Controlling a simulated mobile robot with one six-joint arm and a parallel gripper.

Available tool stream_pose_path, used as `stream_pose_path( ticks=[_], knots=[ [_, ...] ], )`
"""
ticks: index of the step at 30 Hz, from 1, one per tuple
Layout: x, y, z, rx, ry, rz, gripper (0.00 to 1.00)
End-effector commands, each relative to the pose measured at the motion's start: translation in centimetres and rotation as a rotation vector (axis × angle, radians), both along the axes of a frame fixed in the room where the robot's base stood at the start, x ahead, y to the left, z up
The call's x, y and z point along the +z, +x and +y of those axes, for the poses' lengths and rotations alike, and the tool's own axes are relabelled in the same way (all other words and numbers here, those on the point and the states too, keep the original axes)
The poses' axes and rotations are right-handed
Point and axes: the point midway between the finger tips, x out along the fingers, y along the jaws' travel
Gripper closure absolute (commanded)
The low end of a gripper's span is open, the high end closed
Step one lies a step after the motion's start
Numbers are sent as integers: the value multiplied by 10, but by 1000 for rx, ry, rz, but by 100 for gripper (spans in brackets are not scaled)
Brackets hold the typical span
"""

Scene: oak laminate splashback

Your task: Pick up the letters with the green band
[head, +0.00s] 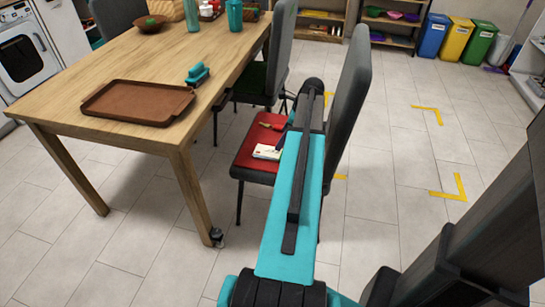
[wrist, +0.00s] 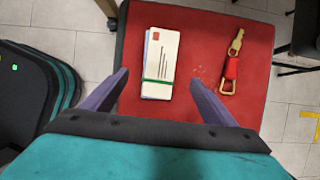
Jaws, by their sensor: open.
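The letters (wrist: 160,55) are a small stack of white and bluish envelopes with a red stamp and a green band around them. They lie flat on the red chair seat (wrist: 205,110). In the head view the letters (head: 267,152) show on the red seat, partly beside my arm. My gripper (wrist: 160,82) is open, its two fingers spread over the seat's near part. The letters lie between and beyond the fingertips, slightly left of centre, and nothing is held. In the head view my arm hides the gripper's fingers.
A brass key with a red tag (wrist: 231,68) lies on the seat right of the letters. The chair's dark backrest (head: 350,95) rises right of my arm. A wooden table (head: 150,60) with a brown tray (head: 135,102) stands left. Open tiled floor lies right.

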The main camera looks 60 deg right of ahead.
Motion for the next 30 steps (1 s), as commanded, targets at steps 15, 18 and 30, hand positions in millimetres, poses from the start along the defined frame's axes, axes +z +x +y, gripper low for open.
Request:
stream_pose_path(
  ticks=[15,18,30],
  knots=[
    [-38,15,5,0,0,0,20],
    [-38,15,4,0,0,0,20],
    [-60,21,8,0,2,1,20]
  ],
)
